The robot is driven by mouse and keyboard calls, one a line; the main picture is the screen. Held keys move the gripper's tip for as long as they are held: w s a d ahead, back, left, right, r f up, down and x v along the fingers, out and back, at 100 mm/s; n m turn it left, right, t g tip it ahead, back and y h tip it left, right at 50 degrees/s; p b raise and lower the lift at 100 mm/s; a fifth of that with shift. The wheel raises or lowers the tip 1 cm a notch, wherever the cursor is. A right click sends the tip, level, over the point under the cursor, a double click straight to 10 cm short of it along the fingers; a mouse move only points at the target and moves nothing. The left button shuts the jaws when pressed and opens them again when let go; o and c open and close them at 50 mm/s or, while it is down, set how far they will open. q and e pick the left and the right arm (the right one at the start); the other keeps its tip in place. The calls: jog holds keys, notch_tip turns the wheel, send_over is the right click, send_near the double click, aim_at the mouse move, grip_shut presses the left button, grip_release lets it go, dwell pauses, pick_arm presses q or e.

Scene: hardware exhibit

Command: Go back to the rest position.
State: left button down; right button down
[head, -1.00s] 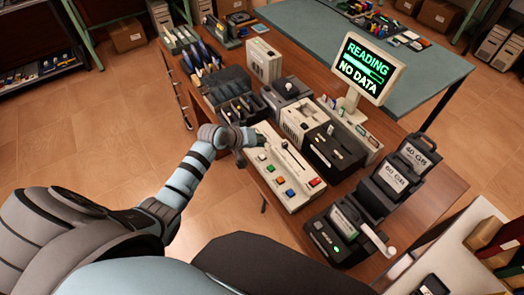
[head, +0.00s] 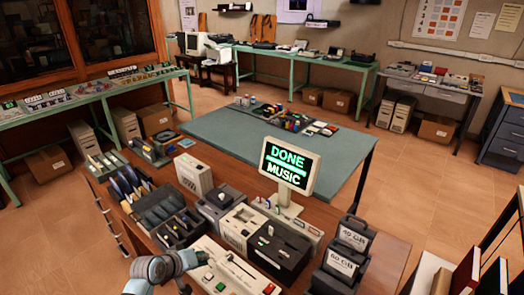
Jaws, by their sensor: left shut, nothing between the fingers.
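My left gripper (head: 196,259) shows at the bottom of the head view, at the left end of the pale control panel (head: 228,258). It is shut and empty, and I cannot tell whether it touches the panel. The panel carries coloured buttons and is partly cut off by the lower frame edge. Behind it the small monitor (head: 288,165) reads "DONE MUSIC" in green and white. My right gripper is not in view.
Boxy devices (head: 275,250) and a dark slotted tray (head: 158,207) crowd the wooden desk (head: 385,245). Black "40 GB" and "60 GB" units (head: 340,265) stand at its right. A teal table (head: 225,135) adjoins behind. Open tiled floor (head: 430,180) lies to the right.

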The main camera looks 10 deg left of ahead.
pick_arm(q)
jog(key=s+d+f+m+g+y, duration=0.1)
jog(key=s+d+f+m, duration=0.1)
jog(key=s, duration=0.6)
jog(key=s+d+f+m+g, duration=0.1)
jog(key=s+m+g, duration=0.1)
jog(key=s, duration=0.6)
jog(key=s+a+r+m+g+y, duration=0.1)
jog(key=s+r+m+g+y, duration=0.2)
jog(key=s, duration=1.2)
notch_tip(320, 180, down, 23)
jog(key=s+a+n+b, duration=0.1)
jog(key=s+a+b, duration=0.1)
jog(key=s+b, duration=0.1)
jog(key=s+f+g+b, duration=0.1)
jog(key=s+f+b, duration=0.1)
jog(key=s+f, duration=1.1)
jog(key=shift+a+f+b, duration=0.3)
jog(key=shift+a+f, duration=0.05)
jog(key=shift+a, duration=0.1)
